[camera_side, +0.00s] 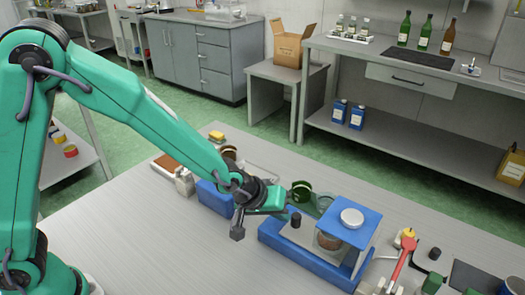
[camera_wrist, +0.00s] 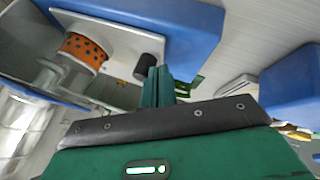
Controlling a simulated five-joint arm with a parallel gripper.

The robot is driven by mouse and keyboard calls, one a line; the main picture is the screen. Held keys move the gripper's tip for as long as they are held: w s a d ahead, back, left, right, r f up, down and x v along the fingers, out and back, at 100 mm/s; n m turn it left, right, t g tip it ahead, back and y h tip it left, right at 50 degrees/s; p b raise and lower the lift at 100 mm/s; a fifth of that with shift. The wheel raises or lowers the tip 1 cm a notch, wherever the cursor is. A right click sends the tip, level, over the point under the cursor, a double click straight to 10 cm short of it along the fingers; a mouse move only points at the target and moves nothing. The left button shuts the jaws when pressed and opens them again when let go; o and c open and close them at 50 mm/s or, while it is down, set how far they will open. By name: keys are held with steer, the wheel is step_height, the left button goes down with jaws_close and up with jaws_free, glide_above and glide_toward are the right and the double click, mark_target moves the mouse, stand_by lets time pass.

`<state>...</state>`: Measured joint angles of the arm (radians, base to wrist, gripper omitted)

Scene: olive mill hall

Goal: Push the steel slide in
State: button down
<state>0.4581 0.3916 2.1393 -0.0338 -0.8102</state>
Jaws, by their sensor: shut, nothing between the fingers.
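The blue device (camera_side: 285,243) stands on the grey table, with a blue top plate and a round white knob. The steel slide (camera_wrist: 122,38) is a pale flat plate on its blue base, bearing an upright black knob (camera_side: 296,220). In the wrist view the black knob (camera_wrist: 148,68) stands right beside my fingertips. My gripper (camera_side: 284,211) is shut and empty, low over the device's left end; its dark green fingers also show in the wrist view (camera_wrist: 158,86). I cannot tell whether they touch the knob. An orange dotted round piece (camera_wrist: 86,50) sits at the slide's far end.
A blue block (camera_side: 213,197) stands left of my gripper. A green round item (camera_side: 301,191) is just behind it. A red-handled tool (camera_side: 404,255) and small dark items lie to the right. The table's front left is clear.

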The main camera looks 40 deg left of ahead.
mark_target(301, 229)
steer(key=shift+h, duration=0.3)
steer(key=shift+d, duration=2.2)
steer(key=shift+s+a, duration=0.3)
steer(key=shift+a, duration=0.3)
steer(key=a, duration=0.1)
steer(key=s+a, duration=0.1)
steer(key=a, duration=0.1)
steer(key=shift+s+a, duration=0.1)
steer(key=shift+s, duration=0.05)
steer(key=v, duration=1)
steer(key=shift+d, duration=0.4)
steer(key=shift+r, duration=0.1)
